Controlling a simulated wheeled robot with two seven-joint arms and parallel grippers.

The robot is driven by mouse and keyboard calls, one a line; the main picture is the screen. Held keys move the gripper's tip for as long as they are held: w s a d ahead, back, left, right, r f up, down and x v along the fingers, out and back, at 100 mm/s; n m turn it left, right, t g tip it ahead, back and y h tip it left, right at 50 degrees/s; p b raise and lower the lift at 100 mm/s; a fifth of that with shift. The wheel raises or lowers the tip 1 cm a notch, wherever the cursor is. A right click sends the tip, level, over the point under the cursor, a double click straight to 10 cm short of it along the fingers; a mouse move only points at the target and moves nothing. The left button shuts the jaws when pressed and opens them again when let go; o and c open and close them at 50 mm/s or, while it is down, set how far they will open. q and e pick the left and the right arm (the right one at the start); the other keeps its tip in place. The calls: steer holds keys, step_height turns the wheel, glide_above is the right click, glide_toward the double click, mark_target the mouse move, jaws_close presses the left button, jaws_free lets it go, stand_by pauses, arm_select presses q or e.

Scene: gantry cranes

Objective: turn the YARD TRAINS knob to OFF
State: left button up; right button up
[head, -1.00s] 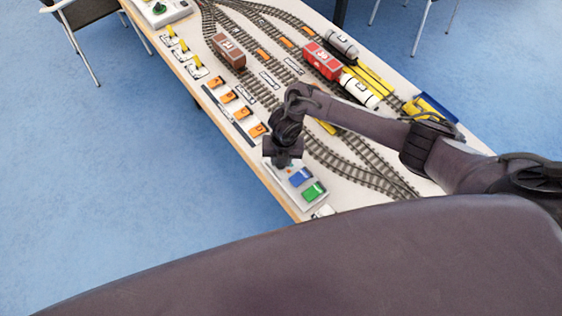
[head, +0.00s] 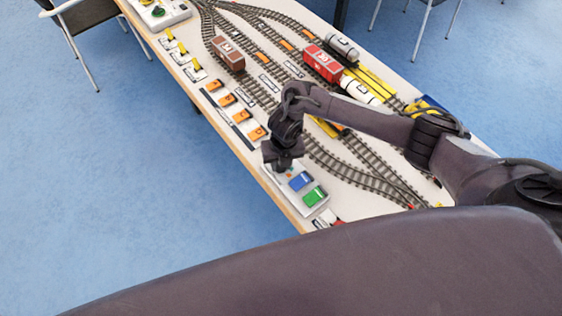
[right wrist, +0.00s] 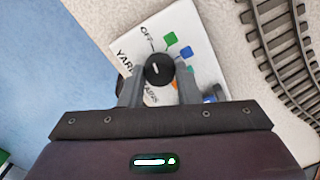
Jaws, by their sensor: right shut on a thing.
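The YARD TRAINS knob (right wrist: 158,69) is round and black with a short white mark; which label the mark points to is hard to tell. It sits on a white panel (right wrist: 190,27) with a printed OFF label (right wrist: 147,35) and green, blue and orange squares around it. My right gripper (right wrist: 158,78) has one finger on each side of the knob and is shut on it. In the head view my right gripper (head: 282,165) is at the control box (head: 316,209) near the table's edge and hides the knob. My left gripper is not in view.
Orange switches (head: 239,116) line the table edge. Tracks with a brown wagon (head: 228,53) and a red wagon (head: 322,63) fill the table. Open blue floor (head: 110,170) lies left.

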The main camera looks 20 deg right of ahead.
steer(key=o, duration=1)
steer(key=shift+c, duration=0.2)
steer(key=r, duration=0.6)
steer(key=shift+d+r, duration=0.2)
steer(key=shift+r, duration=0.75)
